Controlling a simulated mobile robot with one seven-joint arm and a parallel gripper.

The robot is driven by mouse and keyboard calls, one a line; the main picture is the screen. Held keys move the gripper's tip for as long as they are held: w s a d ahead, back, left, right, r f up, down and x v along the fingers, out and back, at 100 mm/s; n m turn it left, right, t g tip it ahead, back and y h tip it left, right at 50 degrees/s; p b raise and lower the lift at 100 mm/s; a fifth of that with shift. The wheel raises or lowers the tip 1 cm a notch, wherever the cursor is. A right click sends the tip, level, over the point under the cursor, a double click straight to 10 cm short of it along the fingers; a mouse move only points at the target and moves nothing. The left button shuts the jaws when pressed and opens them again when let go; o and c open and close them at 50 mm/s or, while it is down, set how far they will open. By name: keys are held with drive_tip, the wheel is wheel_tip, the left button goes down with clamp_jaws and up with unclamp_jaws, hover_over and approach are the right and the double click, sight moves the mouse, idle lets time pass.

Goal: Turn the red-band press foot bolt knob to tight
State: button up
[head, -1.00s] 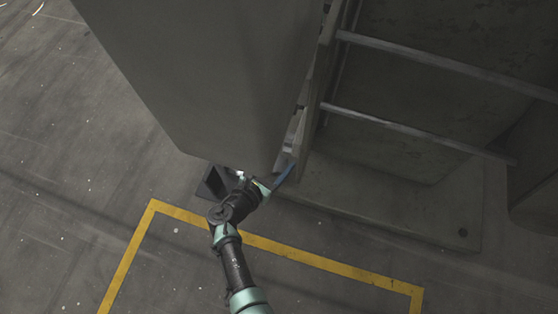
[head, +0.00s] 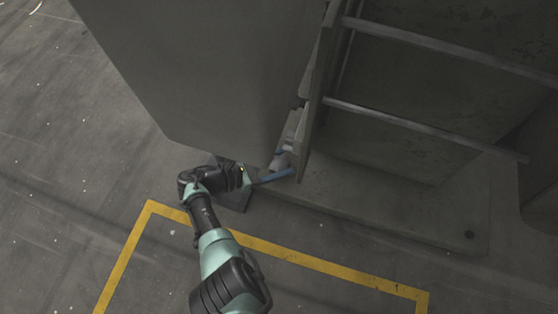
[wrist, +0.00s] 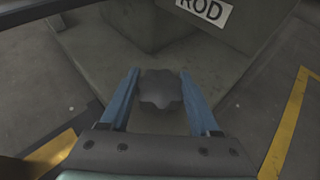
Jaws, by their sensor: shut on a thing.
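A dark grey lobed knob (wrist: 160,90) sits between the two blue fingers of my gripper (wrist: 159,75) in the wrist view, with a finger against each side. My gripper is shut on it. In the head view my gripper (head: 279,165) reaches in low at the foot of the grey press (head: 205,70), by the lower edge of its big panel. The knob is small and partly hidden there by the fingers. No red band shows in either view, and I cannot read a tight mark on the knob.
A white label reading "ROD" (wrist: 205,10) is on the press body beyond the knob. Pale rails (head: 425,130) run across the press frame at right. A concrete plinth (head: 400,215) lies under it. A yellow floor line (head: 290,257) crosses in front; the left floor is open.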

idle(0.4)
drive_tip(key=o, duration=1.4)
drive_tip(key=shift+c, duration=0.2)
drive_tip(key=p+v, duration=0.3)
drive_tip(key=v, duration=1)
drive_tip(key=shift+p, duration=0.4)
